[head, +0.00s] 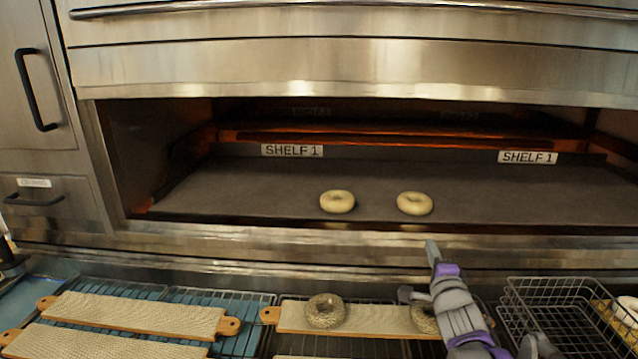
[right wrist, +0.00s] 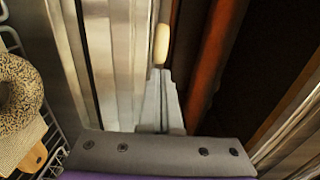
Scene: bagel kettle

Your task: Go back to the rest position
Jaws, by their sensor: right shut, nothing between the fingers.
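My right gripper (head: 432,252) is shut and empty in front of the oven's lower lip, above the rack. Its fingers also show in the right wrist view (right wrist: 160,105), pointing toward the oven opening. Two pale bagels (head: 337,201) (head: 414,203) lie side by side on the oven shelf (head: 250,190) near its front edge, apart from the gripper. Two seeded bagels lie on a wooden board (head: 380,320) below; the left one (head: 324,311) is in full view, and my right arm partly hides the right one (head: 423,318). My left gripper is not in view.
More boards (head: 140,314) lie on wire racks at the left. A wire basket (head: 550,310) stands at the right, close to my right arm. The oven's metal front edge (head: 250,238) runs across the view. The shelf is clear on both sides of the pale bagels.

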